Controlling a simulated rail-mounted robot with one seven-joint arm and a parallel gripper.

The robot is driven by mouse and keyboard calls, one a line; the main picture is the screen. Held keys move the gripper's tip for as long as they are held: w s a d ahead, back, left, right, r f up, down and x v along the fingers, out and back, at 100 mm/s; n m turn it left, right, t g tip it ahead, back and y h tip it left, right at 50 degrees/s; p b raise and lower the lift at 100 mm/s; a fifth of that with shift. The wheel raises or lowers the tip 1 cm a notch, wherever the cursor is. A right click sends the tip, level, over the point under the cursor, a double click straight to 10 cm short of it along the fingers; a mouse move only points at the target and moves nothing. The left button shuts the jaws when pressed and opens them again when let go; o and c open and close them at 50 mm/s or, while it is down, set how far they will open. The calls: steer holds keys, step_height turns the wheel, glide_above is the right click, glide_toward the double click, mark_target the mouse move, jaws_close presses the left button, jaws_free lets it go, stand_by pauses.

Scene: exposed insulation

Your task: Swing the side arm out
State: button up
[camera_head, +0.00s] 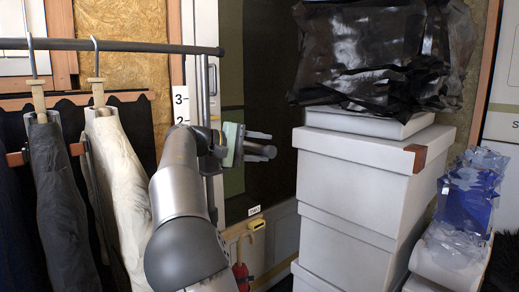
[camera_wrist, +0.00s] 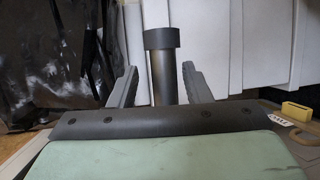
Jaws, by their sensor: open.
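My gripper (camera_head: 268,143) points to the right in the head view, beside a dark upright post (camera_head: 206,85). In the wrist view my gripper (camera_wrist: 159,75) has its two fingers apart. A dark grey tube with a wider end cap (camera_wrist: 162,39), which looks like the side arm, runs lengthwise between the fingers. Gaps show on both sides of the tube, the smaller one at the right finger. The near end of the tube is hidden by my gripper's palm. In the head view I cannot clearly separate the tube from the fingers.
Stacked white boxes (camera_head: 350,190) stand to the right, topped by a crumpled black bag (camera_head: 375,50). A yellow object (camera_head: 258,224) is low behind. A dark gap lies between my gripper and the boxes.

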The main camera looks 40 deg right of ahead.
step_height(320, 180, up, 3)
steer(key=shift+d+r+p, duration=0.1)
steer(key=shift+r+p, duration=0.1)
steer(key=shift+p, duration=0.4)
steer(key=o, duration=0.8)
steer(key=s+r, duration=0.1)
steer(key=r, duration=0.1)
steer(key=s+a+r, duration=0.1)
steer(key=s+r, duration=0.1)
steer(key=shift+a+r, duration=0.2)
steer(key=s+a+r, duration=0.1)
steer(key=s, duration=0.1)
steer(key=s+a+r, duration=0.1)
steer(key=s, duration=0.2)
steer(key=s+a+r+b, duration=0.1)
steer(key=s+r, duration=0.1)
steer(key=shift+s+a, duration=0.25)
steer(key=shift+a, duration=0.15)
steer(key=c, duration=0.8)
steer(key=shift+s+a+r+b, duration=0.25)
steer(key=shift+s+a, duration=0.15)
steer(key=shift+s, duration=0.1)
steer(key=shift+s+a+r+b, duration=0.1)
steer(key=shift+s+a+r, duration=0.1)
steer(key=shift+s+a, duration=0.25)
steer(key=shift+d, duration=0.1)
